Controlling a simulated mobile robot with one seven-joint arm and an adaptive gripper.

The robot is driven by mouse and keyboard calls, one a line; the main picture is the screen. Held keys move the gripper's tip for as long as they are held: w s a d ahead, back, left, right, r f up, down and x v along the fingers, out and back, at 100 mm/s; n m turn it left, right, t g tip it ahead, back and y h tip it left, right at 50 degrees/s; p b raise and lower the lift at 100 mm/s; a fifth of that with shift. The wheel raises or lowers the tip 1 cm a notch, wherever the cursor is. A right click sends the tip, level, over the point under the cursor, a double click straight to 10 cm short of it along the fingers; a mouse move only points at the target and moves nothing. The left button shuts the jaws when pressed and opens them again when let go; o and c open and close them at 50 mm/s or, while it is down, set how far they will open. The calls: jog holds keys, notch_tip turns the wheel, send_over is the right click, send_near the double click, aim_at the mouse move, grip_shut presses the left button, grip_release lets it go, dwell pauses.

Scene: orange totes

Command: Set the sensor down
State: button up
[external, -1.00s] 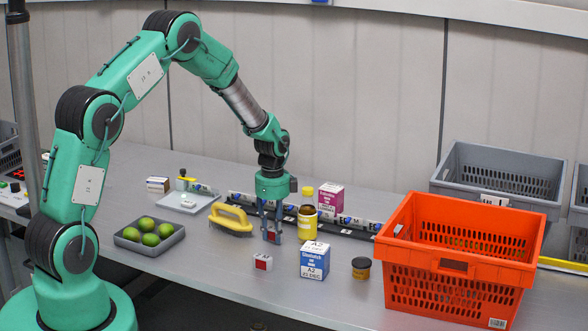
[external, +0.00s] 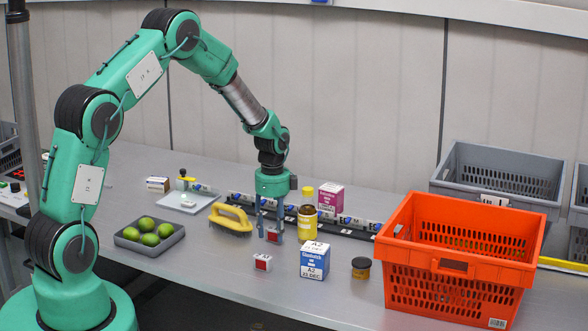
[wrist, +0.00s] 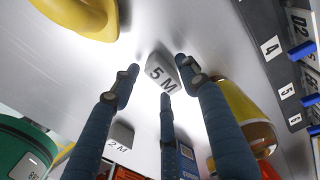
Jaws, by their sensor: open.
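A small pale block with a red face, which seems to be the sensor (external: 272,235), stands on the table between my fingers. In the wrist view this block (wrist: 161,73) shows a grey top marked "5 M". My gripper (external: 271,236) points straight down with its fingertips low around it. Its three fingers (wrist: 160,80) are spread, and gaps show between the fingertips and the block. A similar red-faced block (external: 262,262) stands nearer the table's front edge; in the wrist view a block marked "2 M" (wrist: 121,135) lies further off.
A yellow-handled brush (external: 231,218) lies left of my gripper. An amber bottle (external: 307,222) stands close on the right, with a blue-white box (external: 315,260) and dark jar (external: 361,268) beyond. An orange tote (external: 455,270) is at right; a grey tray (external: 172,242) holds several limes.

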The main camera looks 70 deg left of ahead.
aim_at(274, 230)
notch_tip(274, 230, up, 11)
jog(key=p, duration=0.1)
jog(key=shift+r, duration=0.15)
dwell(0.8)
jog(key=s+d+r+n+t, duration=0.15)
jog(key=s+d+r, duration=0.25)
jog(key=d+r, duration=0.9)
jog(key=s+d+r+n+t, duration=0.1)
jog(key=s+d+r+n, duration=0.25)
jog(key=d+r, duration=0.9)
jog(key=s+d+r+n+t, duration=0.1)
jog(key=s+d+r+n, duration=0.1)
jog(key=s+d, duration=0.6)
jog(key=s+d+r+n+t, duration=0.2)
jog(key=s+d, duration=0.7)
jog(key=s, duration=0.5)
jog(key=shift+s+r, duration=0.15)
jog(key=shift+r, duration=0.15)
